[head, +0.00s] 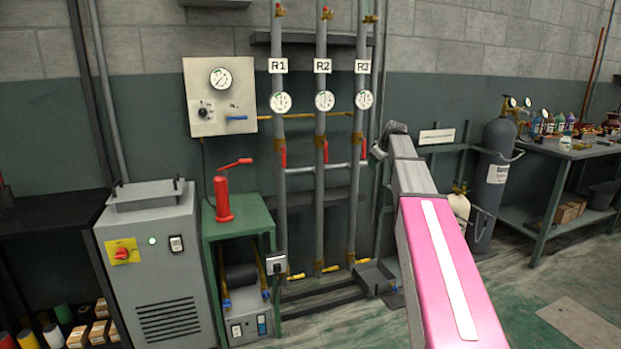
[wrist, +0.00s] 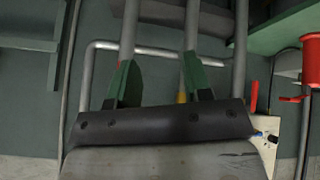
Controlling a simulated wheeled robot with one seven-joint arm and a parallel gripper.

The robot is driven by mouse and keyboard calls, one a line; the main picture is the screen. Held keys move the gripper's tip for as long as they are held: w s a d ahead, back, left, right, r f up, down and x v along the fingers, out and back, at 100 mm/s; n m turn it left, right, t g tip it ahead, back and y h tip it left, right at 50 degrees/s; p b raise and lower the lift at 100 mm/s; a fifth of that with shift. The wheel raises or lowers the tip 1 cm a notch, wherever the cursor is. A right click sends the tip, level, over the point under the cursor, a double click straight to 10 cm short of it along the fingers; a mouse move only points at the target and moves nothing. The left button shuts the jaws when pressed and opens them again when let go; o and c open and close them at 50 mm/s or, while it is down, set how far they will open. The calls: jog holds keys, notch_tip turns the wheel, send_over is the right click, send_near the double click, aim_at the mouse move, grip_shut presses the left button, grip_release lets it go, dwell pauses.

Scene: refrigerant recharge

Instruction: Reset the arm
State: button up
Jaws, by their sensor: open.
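My arm (head: 440,250), pink with a white stripe and grey further out, reaches from the lower right of the head view toward the wall pipes. Its far end is beside the R3 pipe (head: 357,200); the jaws cannot be made out there. In the wrist view my gripper (wrist: 160,82) has its two green-tipped fingers apart, with nothing held between them. Grey pipes (wrist: 191,30) stand behind the fingers, and the wrist picture looks upside down. I cannot tell the distance from the fingers to the pipes.
A gauge panel (head: 220,97) hangs left of the pipes. A red hand pump (head: 223,195) stands on a green stand (head: 240,228), beside a grey cabinet (head: 155,270). At right are a gas cylinder (head: 492,180) and a cluttered workbench (head: 575,150). The floor at lower right is mostly clear.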

jog(key=s+a+f+m+g+h, duration=0.1)
jog(key=s+a+f+m+g, duration=0.15)
jog(key=s+f, duration=0.8)
jog(key=s+a+f+m+g, duration=0.1)
jog(key=s+a+f+m, duration=0.15)
jog(key=s+f, duration=0.8)
jog(key=s+a+f+m+g+h, duration=0.1)
jog(key=s+a+f+m+g, duration=0.2)
jog(key=s+f, duration=1.3)
jog(key=s, duration=0.3)
jog(key=shift+f+h, duration=0.2)
jog(key=shift+h, duration=0.1)
